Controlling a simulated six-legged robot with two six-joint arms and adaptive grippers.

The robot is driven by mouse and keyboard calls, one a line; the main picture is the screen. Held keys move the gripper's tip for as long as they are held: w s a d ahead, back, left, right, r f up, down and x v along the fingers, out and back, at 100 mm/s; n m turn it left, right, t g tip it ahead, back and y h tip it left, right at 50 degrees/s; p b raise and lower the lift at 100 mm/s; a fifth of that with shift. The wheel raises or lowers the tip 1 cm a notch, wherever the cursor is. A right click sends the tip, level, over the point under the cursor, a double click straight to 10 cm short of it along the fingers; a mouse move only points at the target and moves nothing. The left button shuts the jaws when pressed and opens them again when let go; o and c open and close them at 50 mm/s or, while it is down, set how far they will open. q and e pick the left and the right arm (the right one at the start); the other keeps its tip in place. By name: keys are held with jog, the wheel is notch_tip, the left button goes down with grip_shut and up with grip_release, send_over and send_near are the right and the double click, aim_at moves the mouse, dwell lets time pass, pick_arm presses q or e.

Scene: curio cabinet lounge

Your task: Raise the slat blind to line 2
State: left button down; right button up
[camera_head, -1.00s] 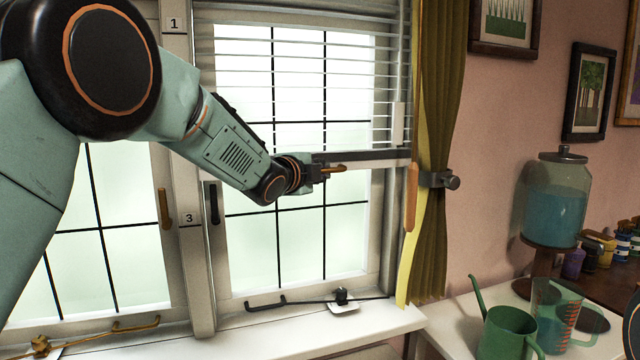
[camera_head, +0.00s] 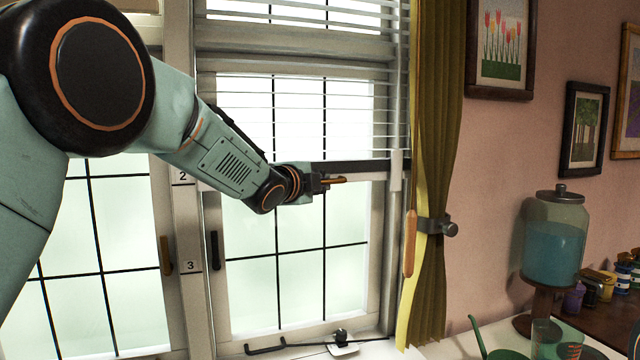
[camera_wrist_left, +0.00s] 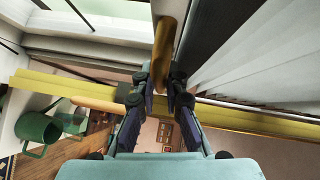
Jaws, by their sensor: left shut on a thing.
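The slat blind (camera_head: 350,118) hangs over the upper part of the right window. Its dark and pale bottom rail (camera_head: 362,166) carries a small wooden handle (camera_head: 334,180). My left gripper (camera_head: 322,183) is shut on this handle; the wrist view shows the handle (camera_wrist_left: 165,45) between the fingertips (camera_wrist_left: 163,84). My right gripper is not in view.
A yellow-green curtain (camera_head: 436,130) with a dark holdback (camera_head: 437,227) hangs close to the right of the blind. A black window stay (camera_head: 300,344) lies along the sill. A glass dispenser (camera_head: 555,240) and a green watering can (camera_head: 500,350) stand at right.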

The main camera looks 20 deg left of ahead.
pick_arm(q)
jog(key=c, duration=1.4)
grip_release()
jog(key=v, duration=1.2)
jog(key=shift+s+f, duration=0.1)
